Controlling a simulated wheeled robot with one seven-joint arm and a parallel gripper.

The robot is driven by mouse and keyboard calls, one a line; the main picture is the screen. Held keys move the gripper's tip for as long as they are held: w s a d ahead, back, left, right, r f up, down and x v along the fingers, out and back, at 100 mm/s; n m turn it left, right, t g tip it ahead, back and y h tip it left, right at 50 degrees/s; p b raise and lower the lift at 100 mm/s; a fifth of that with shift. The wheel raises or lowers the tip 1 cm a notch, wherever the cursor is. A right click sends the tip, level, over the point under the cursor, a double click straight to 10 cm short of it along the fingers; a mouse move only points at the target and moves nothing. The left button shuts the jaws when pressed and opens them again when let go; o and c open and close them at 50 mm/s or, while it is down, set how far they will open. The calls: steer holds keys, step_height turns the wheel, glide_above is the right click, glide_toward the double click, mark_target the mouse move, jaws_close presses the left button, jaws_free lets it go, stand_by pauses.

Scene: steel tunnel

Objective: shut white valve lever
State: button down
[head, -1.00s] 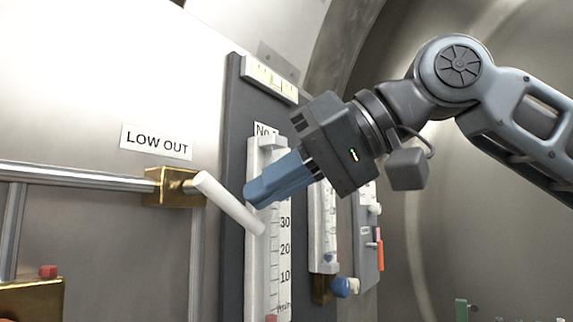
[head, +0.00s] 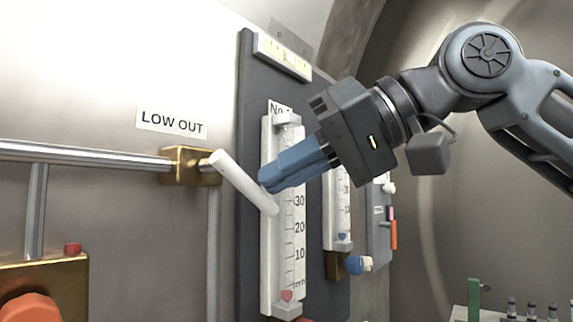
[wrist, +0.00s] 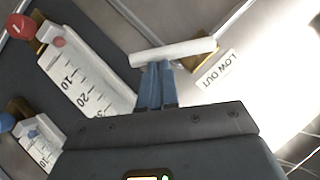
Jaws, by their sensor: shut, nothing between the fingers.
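The white valve lever (head: 243,181) sticks out from a brass valve body (head: 190,166) below the LOW OUT label and slants down to the right. In the wrist view the lever (wrist: 172,53) lies across the tips of my fingers. My gripper (head: 268,182) has its blue fingers shut with nothing between them. The fingertips are beside the lever, on its upper right side near its free end. I cannot tell whether they touch it. My gripper also shows in the wrist view (wrist: 155,68).
A dark panel behind the gripper carries a white scaled gauge (head: 283,240) and a second gauge (head: 338,205) with a blue knob (head: 359,264). Steel pipe (head: 80,153) runs left from the valve. An orange knob (head: 30,308) sits at lower left.

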steer(key=shift+s+a+f+m+g+y+p, duration=0.35)
steer(key=shift+f+m+y+p, duration=0.55)
steer(key=shift+m, duration=0.35)
steer(key=shift+s+a+f+m+g+y+p, duration=0.4)
steer(key=shift+f+m+y+p, duration=0.35)
steer(key=shift+m+y+p, duration=0.45)
steer(key=shift+s+a+f+m+g+y+p, duration=0.2)
steer(key=shift+s+f+m+g+y+p, duration=0.2)
steer(key=shift+f+m+y+p, duration=0.7)
steer(key=shift+s+r+m, duration=0.1)
steer(key=shift+r+m, duration=0.15)
steer(key=shift+m, duration=0.1)
